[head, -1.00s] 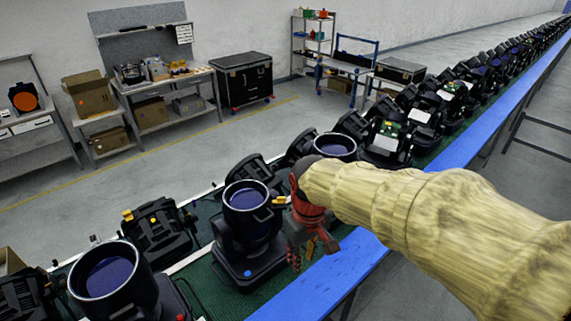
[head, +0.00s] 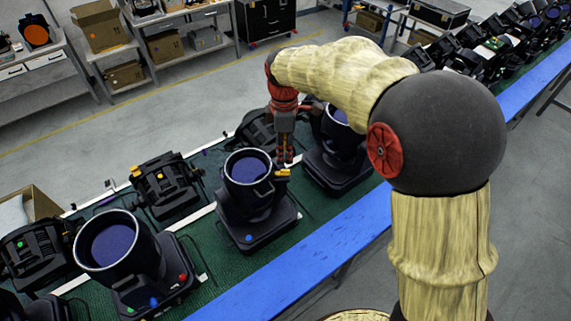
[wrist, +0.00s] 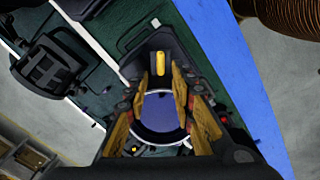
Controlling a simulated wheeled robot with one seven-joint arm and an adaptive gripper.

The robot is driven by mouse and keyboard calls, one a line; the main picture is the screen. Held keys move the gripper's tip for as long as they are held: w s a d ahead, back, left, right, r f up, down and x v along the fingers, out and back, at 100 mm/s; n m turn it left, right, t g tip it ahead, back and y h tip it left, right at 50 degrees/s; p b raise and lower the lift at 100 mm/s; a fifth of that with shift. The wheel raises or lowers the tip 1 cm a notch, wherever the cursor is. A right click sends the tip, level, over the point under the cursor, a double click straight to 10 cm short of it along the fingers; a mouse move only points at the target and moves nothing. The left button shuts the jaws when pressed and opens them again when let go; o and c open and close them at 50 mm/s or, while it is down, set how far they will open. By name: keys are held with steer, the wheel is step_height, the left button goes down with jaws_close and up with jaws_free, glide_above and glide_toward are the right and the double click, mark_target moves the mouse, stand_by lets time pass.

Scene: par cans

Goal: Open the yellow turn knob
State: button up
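The yellow turn knob (head: 282,172) sits on the right side of a black par can (head: 249,186), by the rim of its blue lens. In the wrist view the yellow knob (wrist: 160,63) stands upright in the picture, above the round lens (wrist: 160,112). My gripper (head: 285,160) points down just behind and above the knob in the head view. In the wrist view its tan fingers (wrist: 158,85) are spread apart with a clear gap between them, and nothing is held. The knob shows ahead of this gap; I see no contact.
The par can stands on a green conveyor (head: 300,235) with a blue edge rail (head: 290,285). Another par can (head: 340,150) stands close right of my gripper, and a large one (head: 118,255) stands front left. Open floor (head: 110,135) lies behind the conveyor.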

mark_target(285, 170)
steer(key=shift+f+p, duration=0.65)
steer(key=shift+f, duration=2.95)
steer(key=shift+c, duration=0.4)
jaws_close()
